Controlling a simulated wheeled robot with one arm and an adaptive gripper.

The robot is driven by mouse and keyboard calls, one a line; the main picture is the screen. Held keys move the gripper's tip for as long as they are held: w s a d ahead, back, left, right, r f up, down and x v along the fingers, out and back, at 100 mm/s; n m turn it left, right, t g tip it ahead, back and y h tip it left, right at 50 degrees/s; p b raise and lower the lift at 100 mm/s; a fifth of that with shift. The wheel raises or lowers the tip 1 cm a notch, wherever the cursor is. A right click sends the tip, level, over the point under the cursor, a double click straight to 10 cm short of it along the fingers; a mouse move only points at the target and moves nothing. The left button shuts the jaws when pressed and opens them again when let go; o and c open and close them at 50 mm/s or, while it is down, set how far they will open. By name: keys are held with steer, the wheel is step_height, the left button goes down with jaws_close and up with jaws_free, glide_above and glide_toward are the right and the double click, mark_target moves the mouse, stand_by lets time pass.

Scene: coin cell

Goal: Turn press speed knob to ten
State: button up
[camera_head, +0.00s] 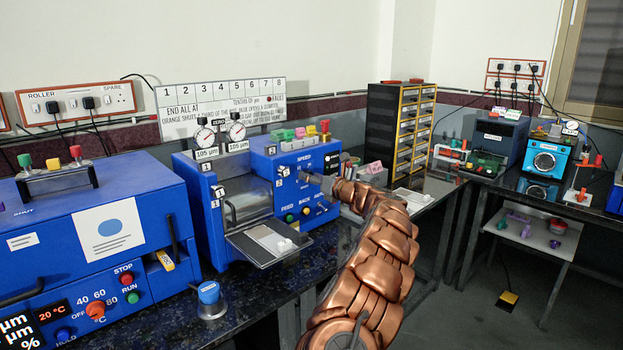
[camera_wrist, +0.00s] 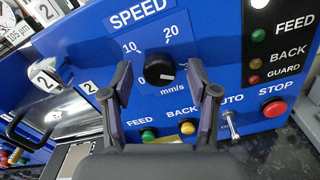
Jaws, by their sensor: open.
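The press speed knob (camera_wrist: 159,69) is a round black knob on a blue panel, under the word SPEED. White marks 0, 10 and 20 and the unit mm/s stand around it. I cannot make out clearly which mark it points to. My gripper (camera_wrist: 160,80) is open, with one dark finger to each side of the knob in the wrist view. No contact with the knob shows. In the head view my gripper (camera_head: 333,184) is at the right part of the blue press (camera_head: 262,165), and my copper arm comes up from the lower right.
Below the knob are a green FEED button (camera_wrist: 148,135), a yellow BACK button (camera_wrist: 187,128), a toggle switch (camera_wrist: 229,123) and a red STOP button (camera_wrist: 274,108). Indicator lamps sit at the right. A tray (camera_head: 268,242) juts from the press front.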

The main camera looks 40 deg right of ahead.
steer(key=c, duration=1)
steer(key=shift+a+r, duration=0.1)
steer(key=shift+a, duration=0.1)
jaws_close()
steer(key=shift+d, duration=0.15)
